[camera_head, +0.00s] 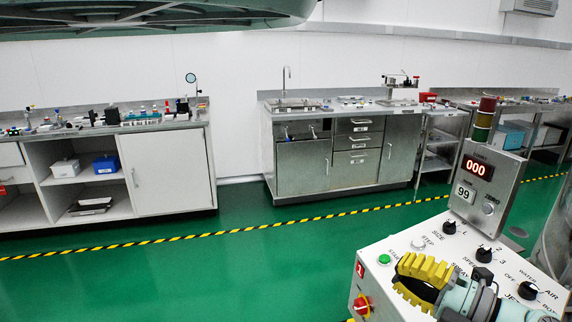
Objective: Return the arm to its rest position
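My gripper (400,276) is at the lower right, with yellow ribbed fingers on a pale teal arm (478,300). It shows in front of the white control panel of the washer (400,247), and the rest of the arm runs out at the bottom edge. The fingers are seen foreshortened, with a dark gap between them. Nothing held shows, and I cannot tell how far they are apart. I cannot tell whether the gripper touches the panel.
The panel has knobs, a green button, a red switch (362,304) and a display box (487,180) reading 000 and 99, with a signal lamp (484,120). White cabinets (168,172) and a steel counter (305,160) stand along the wall. Green floor (230,270) with a striped line is clear.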

